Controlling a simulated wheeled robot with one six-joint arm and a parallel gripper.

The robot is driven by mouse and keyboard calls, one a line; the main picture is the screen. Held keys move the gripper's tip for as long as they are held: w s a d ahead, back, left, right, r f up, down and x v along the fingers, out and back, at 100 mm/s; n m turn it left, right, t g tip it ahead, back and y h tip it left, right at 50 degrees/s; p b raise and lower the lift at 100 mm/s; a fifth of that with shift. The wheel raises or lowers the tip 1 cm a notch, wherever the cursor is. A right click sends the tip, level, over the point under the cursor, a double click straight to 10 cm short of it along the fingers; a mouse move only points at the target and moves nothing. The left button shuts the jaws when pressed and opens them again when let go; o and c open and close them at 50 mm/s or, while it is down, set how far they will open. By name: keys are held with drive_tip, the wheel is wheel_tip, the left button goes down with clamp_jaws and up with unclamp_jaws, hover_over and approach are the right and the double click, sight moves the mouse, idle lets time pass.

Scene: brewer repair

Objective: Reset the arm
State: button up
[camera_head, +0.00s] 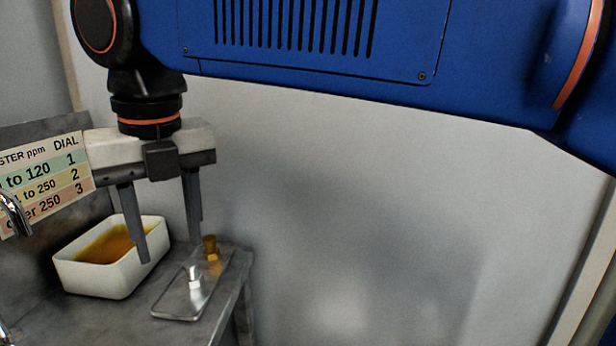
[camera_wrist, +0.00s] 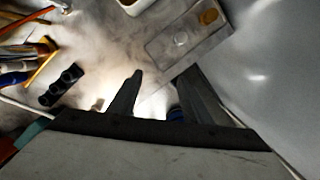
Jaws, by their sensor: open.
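My gripper (camera_head: 170,250) hangs from my arm with its fingers pointing down, in front of a counter with a white bin and a tray. The two fingers stand apart and nothing shows between them. In the wrist view my gripper (camera_wrist: 160,78) shows its two dark fingers spread over the grey counter, empty. My blue arm link crosses the top of the head view.
A white bin (camera_head: 100,284) with amber contents stands on the metal counter (camera_head: 215,322). A clear tray (camera_head: 178,316) holds a white fitting (camera_head: 194,280) and a brass fitting (camera_head: 211,248). A dial chart (camera_head: 45,185) is behind. Tools and a black block (camera_wrist: 61,86) lie left in the wrist view.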

drive_tip(key=w+d+f+m, duration=0.3)
drive_tip(key=d+m, duration=0.4)
drive_tip(key=d, duration=0.2)
drive_tip(key=w+d+f+m+t, duration=0.1)
drive_tip(key=w+d+f+m, duration=0.2)
drive_tip(key=d+m, duration=0.4)
drive_tip(key=w+d+f+m, duration=0.35)
drive_tip(key=d+m, duration=0.25)
drive_tip(key=d, duration=0.4)
drive_tip(key=s+d+f+m+t, duration=0.1)
drive_tip(key=s+d+f+m, duration=0.3)
drive_tip(key=d+f+m, duration=0.4)
drive_tip(key=s+d+f+m+t+h, duration=0.1)
drive_tip(key=s+d+f+m, duration=0.3)
drive_tip(key=d+f+m, duration=0.4)
drive_tip(key=d+m, duration=0.5)
drive_tip(key=m, duration=0.2)
drive_tip(key=shift+s+d+f+m, duration=0.25)
drive_tip(key=shift+s+f+m, duration=0.1)
drive_tip(key=shift+f+m, duration=0.05)
